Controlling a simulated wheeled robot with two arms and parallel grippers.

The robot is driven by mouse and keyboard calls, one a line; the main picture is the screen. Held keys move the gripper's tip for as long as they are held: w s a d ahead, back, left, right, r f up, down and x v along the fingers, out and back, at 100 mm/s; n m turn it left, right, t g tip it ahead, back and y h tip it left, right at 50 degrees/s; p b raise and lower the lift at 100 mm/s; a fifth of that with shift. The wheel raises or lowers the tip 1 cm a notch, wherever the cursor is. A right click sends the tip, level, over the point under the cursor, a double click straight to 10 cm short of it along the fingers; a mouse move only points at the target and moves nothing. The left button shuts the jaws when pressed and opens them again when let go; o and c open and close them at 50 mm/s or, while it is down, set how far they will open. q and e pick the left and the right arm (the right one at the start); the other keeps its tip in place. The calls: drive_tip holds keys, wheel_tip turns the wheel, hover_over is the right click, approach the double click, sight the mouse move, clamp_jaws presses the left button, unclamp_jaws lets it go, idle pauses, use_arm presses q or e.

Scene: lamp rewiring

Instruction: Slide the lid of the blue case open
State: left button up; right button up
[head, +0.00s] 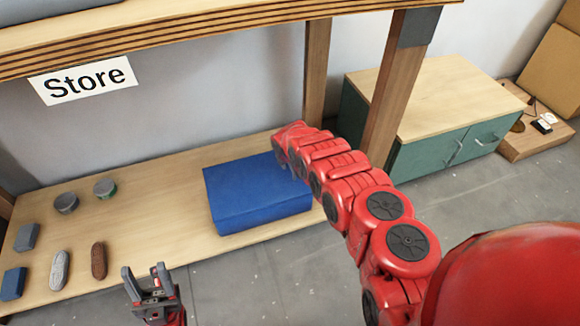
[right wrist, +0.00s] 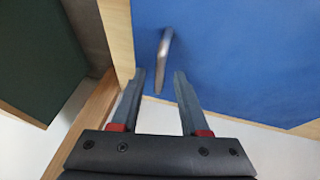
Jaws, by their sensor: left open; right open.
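The blue case (head: 245,195) sits on the low wooden shelf, below the wooden beam, and looks closed in the head view. Its blue surface (right wrist: 235,60) fills much of the right wrist view, with a slim metal handle (right wrist: 165,55) standing out from it. My right gripper (right wrist: 159,76) is open, with the handle's near end just ahead of and roughly between its fingertips; I cannot tell whether they touch. In the head view my right arm hides most of that gripper and the handle. My left gripper (head: 144,270) is open and empty, in front of the shelf's front edge.
The shelf (head: 150,190) also holds two round tins (head: 66,203), small blue-grey boxes (head: 27,237) and two oval items (head: 98,260) at left. Wooden posts (head: 398,80) and a green cabinet (head: 440,150) stand at right. A "Store" sign (head: 84,80) hangs above.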

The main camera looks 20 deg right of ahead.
drive_tip(key=shift+f, duration=0.1)
clamp_jaws()
idle(1.5)
